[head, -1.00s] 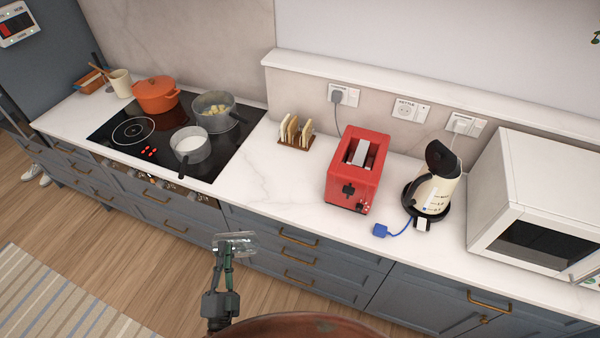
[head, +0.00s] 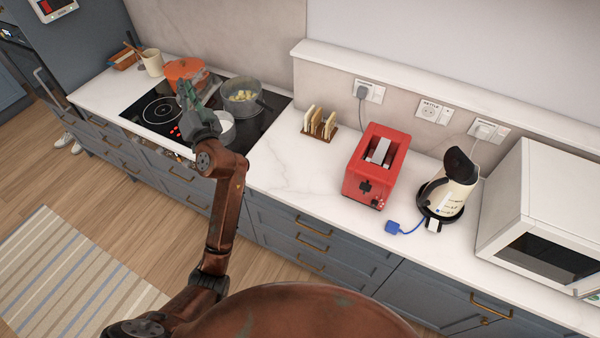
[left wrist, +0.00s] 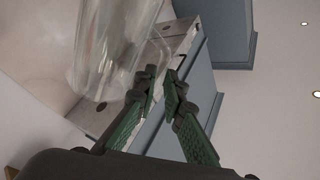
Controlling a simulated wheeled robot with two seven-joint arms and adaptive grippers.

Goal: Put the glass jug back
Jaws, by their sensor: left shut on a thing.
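The clear glass jug (left wrist: 105,45) fills the upper left of the left wrist view, with its handle running down to the green fingers. My left gripper (left wrist: 163,88) is shut on the jug's handle. In the head view my left gripper (head: 188,98) is over the hob, in front of the orange pot. The jug cannot be made out clearly there. My right gripper is not in view.
An orange pot (head: 183,71), a pan with yellow pieces (head: 243,95) and a partly hidden pan (head: 227,130) stand on the black hob (head: 150,110). A toast rack (head: 319,123), red toaster (head: 375,165) and kettle (head: 449,190) stand farther right. The counter (head: 285,165) between is clear.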

